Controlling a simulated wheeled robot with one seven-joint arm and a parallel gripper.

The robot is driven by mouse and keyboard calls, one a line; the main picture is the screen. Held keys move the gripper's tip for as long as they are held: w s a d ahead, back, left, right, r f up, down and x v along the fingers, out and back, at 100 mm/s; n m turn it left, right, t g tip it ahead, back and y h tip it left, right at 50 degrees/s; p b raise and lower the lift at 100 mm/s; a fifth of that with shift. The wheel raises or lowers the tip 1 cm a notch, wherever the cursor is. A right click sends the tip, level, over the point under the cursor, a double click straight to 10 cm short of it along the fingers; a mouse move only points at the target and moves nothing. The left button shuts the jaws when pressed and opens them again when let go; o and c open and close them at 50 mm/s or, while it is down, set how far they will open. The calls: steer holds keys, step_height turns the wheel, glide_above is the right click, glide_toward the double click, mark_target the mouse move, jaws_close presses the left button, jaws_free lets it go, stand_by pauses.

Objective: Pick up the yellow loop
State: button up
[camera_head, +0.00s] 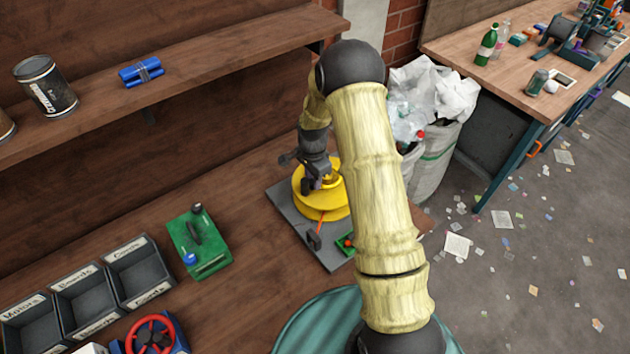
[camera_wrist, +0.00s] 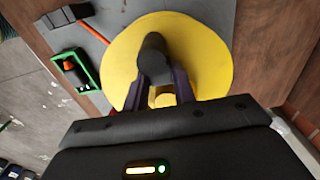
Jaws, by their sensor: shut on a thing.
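A wide round yellow piece (camera_head: 322,205) sits on a grey plate (camera_head: 283,208) on the bench; it also shows in the wrist view (camera_wrist: 205,50). My gripper (camera_head: 316,184) is low over the round piece. In the wrist view my gripper's fingers (camera_wrist: 163,92) are shut on a small yellow part, which I take for the yellow loop (camera_wrist: 162,98). The loop's full shape is hidden by the fingers and wrist. I cannot tell whether it is joined to the round piece.
A green box (camera_head: 200,243) and dark labelled bins (camera_head: 140,270) stand left. A shelf (camera_head: 200,70) overhangs the back, with a can (camera_head: 45,85) and a blue bundle (camera_head: 141,72). White sacks stand beyond.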

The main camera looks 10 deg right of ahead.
step_height(320, 180, up, 9)
steer(key=b, duration=0.1)
steer(key=shift+b, duration=0.4)
steer(key=shift+f, duration=0.1)
